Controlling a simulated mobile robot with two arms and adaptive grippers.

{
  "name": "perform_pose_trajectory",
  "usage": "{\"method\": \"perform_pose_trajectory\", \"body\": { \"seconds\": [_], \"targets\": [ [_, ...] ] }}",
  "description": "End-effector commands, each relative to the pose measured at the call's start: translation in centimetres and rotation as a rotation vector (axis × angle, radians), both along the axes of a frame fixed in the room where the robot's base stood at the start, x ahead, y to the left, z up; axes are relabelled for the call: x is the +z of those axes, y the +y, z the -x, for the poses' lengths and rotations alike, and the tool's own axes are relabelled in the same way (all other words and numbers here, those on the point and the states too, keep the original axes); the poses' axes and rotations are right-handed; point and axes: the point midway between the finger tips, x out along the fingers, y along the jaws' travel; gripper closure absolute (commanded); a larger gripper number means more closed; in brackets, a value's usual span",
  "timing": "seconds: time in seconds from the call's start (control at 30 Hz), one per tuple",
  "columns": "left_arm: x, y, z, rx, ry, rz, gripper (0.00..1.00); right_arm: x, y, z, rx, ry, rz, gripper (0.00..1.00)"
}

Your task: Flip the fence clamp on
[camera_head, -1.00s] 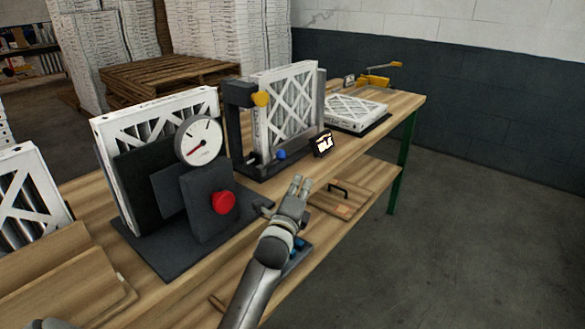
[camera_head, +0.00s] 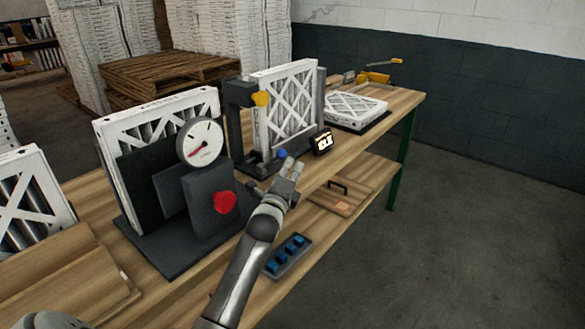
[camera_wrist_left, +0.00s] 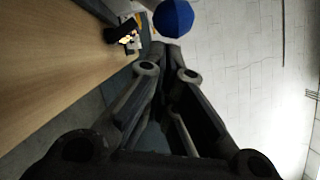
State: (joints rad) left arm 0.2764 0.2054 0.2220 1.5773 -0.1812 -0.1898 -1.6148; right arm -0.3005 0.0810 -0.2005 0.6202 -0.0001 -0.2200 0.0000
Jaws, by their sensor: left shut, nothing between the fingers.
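A dark fixture (camera_head: 238,115) in the middle of the workbench holds an upright white filter (camera_head: 290,105). A yellow knob (camera_head: 261,99) is near its top and a blue ball knob (camera_head: 282,154) is low at its front. I cannot tell for sure which part is the fence clamp. My left gripper (camera_head: 292,166) is shut and empty, its fingertips close by the blue knob. In the left wrist view, the blue knob (camera_wrist_left: 173,18) is just beyond the shut fingertips (camera_wrist_left: 166,48); contact cannot be told.
A stand with a gauge (camera_head: 200,141) and a red button (camera_head: 223,202) is left of my arm. A small lit display (camera_head: 322,142) is right of the fixture. A flat filter (camera_head: 355,109) and a yellow-handled device (camera_head: 375,77) are farther back. A tray of blue pieces (camera_head: 288,256) is below.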

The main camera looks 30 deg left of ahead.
Motion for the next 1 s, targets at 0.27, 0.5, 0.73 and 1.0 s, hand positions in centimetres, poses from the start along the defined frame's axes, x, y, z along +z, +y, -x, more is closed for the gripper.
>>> {"method": "perform_pose_trajectory", "body": {
  "seconds": [0.27, 0.5, 0.73, 1.0],
  "targets": [
    [2.3, 0.9, -0.1, 0.0, 0.009, 0.109, 1.0, 3.4, 0.0, 0.0, 0.0, 0.0, 0.0, 0.39],
    [3.8, 2.1, -0.2, 0.0, 0.02, 0.239, 1.0, 6.3, 0.0, 0.0, 0.0, 0.0, 0.0, 0.39],
    [4.9, 3.3, -0.3, 0.001, 0.03, 0.356, 1.0, 8.6, 0.1, 0.0, -0.001, -0.001, 0.0, 0.39],
    [4.9, 3.8, -0.3, 0.002, 0.032, 0.413, 1.0, 9.2, 0.1, -0.1, -0.001, -0.001, -0.001, 0.39]
  ]
}}
